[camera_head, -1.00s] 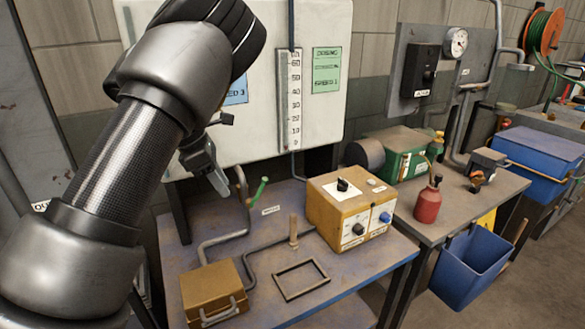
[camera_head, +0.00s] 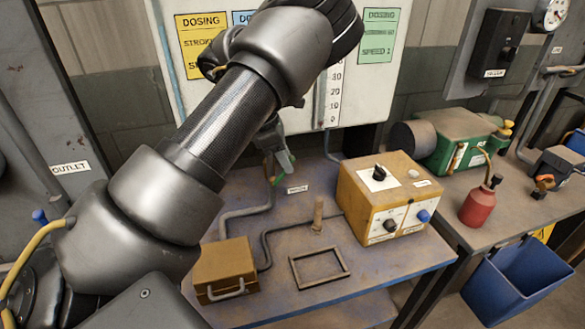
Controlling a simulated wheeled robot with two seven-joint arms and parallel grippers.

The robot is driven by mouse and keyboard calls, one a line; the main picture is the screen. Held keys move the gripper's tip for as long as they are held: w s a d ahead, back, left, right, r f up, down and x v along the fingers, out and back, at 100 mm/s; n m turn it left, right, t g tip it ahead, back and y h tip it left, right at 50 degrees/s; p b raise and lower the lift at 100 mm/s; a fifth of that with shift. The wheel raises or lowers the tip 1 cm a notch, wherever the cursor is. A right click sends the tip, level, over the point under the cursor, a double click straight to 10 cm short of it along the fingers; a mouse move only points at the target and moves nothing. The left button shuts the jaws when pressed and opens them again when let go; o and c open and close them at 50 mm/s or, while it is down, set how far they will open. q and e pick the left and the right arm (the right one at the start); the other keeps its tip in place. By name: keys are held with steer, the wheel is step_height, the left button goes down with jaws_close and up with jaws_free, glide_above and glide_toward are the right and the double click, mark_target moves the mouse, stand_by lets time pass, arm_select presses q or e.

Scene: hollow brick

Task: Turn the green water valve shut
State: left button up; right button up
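The green valve handle (camera_head: 277,181) sits on a grey pipe at the back of the workbench, below the white board. It is partly hidden behind my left gripper. My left gripper (camera_head: 287,163) points down at the handle and overlaps it in the picture; I cannot tell whether it touches. Its fingers are small and partly covered by my arm, so their opening is unclear. My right gripper is not in view.
A yellow control box (camera_head: 350,207) with knobs stands right of the valve. A wooden peg (camera_head: 318,214), an empty dark frame (camera_head: 320,268) and a brown box (camera_head: 224,262) are on the bench. A red oil can (camera_head: 478,208) stands further right.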

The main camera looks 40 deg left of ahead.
arm_select(q)
steer(key=x, duration=0.3)
steer(key=shift+s, duration=0.2)
steer(key=shift+w+d+f, duration=0.15)
steer(key=shift+f, duration=0.25)
steer(key=shift+c, duration=0.2)
jaws_close()
steer(key=shift+p, duration=0.3)
